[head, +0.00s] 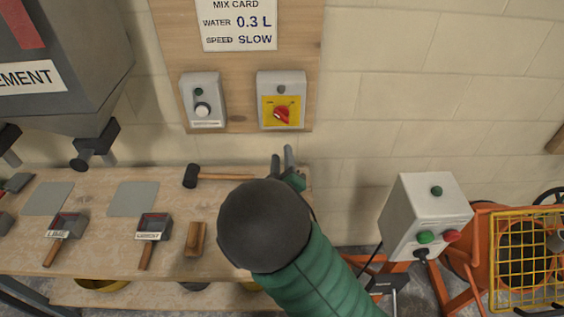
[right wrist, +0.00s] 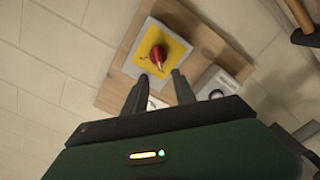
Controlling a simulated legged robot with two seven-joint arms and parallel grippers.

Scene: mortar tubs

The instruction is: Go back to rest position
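My right gripper (head: 283,160) is raised over the back edge of the workbench, below the switch box in the head view. In the right wrist view its two fingers (right wrist: 158,88) are spread with nothing between them. The grey switch box with a yellow plate and red rotary knob (head: 281,115) is on the wooden wall board. The knob (right wrist: 157,57) also shows just beyond my fingertips in the right wrist view; no contact is visible. My right forearm hides part of the bench. My left gripper is not in view.
A grey cement hopper (head: 70,90) hangs at upper left. A control box (head: 424,215) and an orange mixer frame (head: 474,262) stand at right.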

